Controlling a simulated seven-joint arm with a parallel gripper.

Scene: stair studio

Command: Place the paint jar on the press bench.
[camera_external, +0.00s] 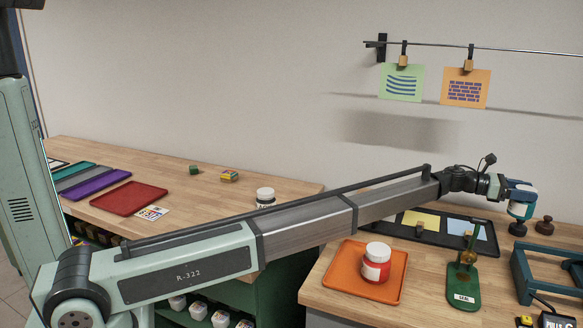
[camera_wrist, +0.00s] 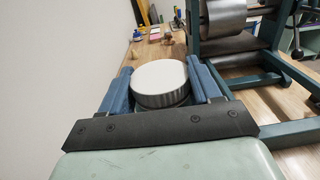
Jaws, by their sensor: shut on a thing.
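My gripper (camera_external: 520,198) is at the far right in the external view, its blue fingers shut on a white-lidded paint jar (camera_external: 518,209). In the wrist view the jar's round white lid with ribbed edge (camera_wrist: 160,78) sits between the two blue fingers (camera_wrist: 164,90). The jar's label is mostly hidden by the fingers. The jar is over the back right part of the wooden press bench (camera_external: 425,268); I cannot tell whether its base touches the top. A teal press frame (camera_external: 530,278) stands in front of it, and to its right in the wrist view (camera_wrist: 272,62).
A red jar (camera_external: 376,268) stands on an orange tray (camera_external: 340,275). A green stand (camera_external: 463,288) and a black tray with colored sheets (camera_external: 405,234) are nearby. Dark knobbed pieces (camera_external: 545,226) stand beside the gripper. Another white-lidded jar (camera_external: 265,195) is on the left table.

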